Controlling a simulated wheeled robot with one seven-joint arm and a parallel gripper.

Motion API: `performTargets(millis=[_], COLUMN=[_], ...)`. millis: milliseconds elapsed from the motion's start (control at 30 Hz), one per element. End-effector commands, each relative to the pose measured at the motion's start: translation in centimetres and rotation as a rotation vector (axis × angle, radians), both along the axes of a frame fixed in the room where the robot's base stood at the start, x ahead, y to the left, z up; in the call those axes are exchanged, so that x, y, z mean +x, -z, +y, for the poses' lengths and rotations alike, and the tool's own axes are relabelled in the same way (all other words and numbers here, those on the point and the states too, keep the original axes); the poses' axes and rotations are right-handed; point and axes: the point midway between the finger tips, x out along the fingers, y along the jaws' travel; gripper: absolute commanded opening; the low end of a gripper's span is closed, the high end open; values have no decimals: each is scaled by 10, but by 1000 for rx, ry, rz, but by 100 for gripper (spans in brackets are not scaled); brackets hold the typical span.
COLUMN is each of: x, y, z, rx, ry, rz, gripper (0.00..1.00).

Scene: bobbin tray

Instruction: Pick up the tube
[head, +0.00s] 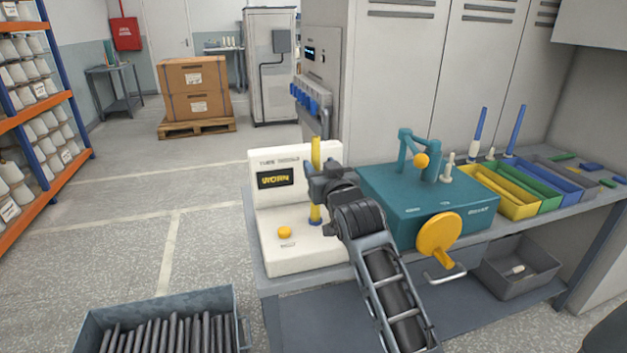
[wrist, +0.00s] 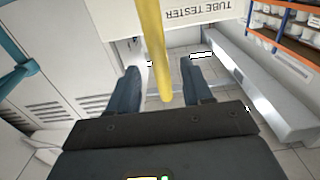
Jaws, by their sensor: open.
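The yellow tube (head: 316,152) stands upright on the white tube tester (head: 301,256), with a blue part at its lower end. My gripper (head: 318,182) is at the tube's middle height and hides part of it in the head view. In the wrist view the tube (wrist: 153,38) passes between the two spread fingers of my gripper (wrist: 160,68), with gaps visible on both sides. The gripper is open. The tester's small display (head: 276,179) reads "WORN", and a yellow button (head: 285,232) sits on its base.
A teal machine (head: 390,200) with a yellow handwheel (head: 438,235) stands close to the right of my arm. Beyond it are a yellow bin (head: 497,193) and other colored bins, some with upright tubes. A grey crate of dark rods (head: 228,304) is at the lower left.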

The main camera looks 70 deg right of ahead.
Motion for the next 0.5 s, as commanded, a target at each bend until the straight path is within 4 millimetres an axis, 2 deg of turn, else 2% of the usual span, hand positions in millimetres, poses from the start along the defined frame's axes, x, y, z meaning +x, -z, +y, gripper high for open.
performTargets(millis=[233, 500], x=[23, 27], y=[-3, -1], z=[-26, -30], rx=[0, -1], ry=[0, -1], rz=[-1, -1], gripper=[50, 50])
